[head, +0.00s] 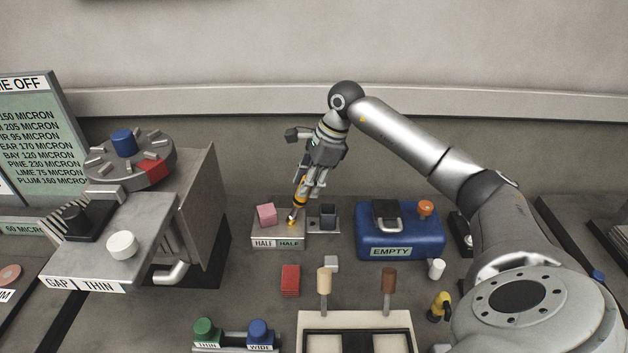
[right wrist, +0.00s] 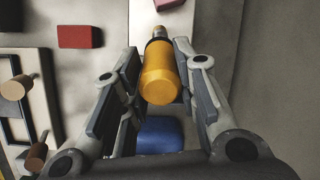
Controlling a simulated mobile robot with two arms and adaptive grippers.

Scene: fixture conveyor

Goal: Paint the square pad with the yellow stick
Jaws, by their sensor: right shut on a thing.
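I cannot tell whether the tip touches. In the right wrist view, the stick's yellow handle (right wrist: 160,84) shows between the fingers. A pink cube (head: 266,214) sits on the block to the left of the tip. Which surface is the square pad is not clear. My left gripper is not in view.
A blue case labelled EMPTY (head: 369,245) stands right of the block. A red block (head: 290,280) and a small grey cube (head: 331,264) lie in front. A frame with upright handles (head: 306,318) is nearer. A rotary fixture (head: 130,168) stands left.

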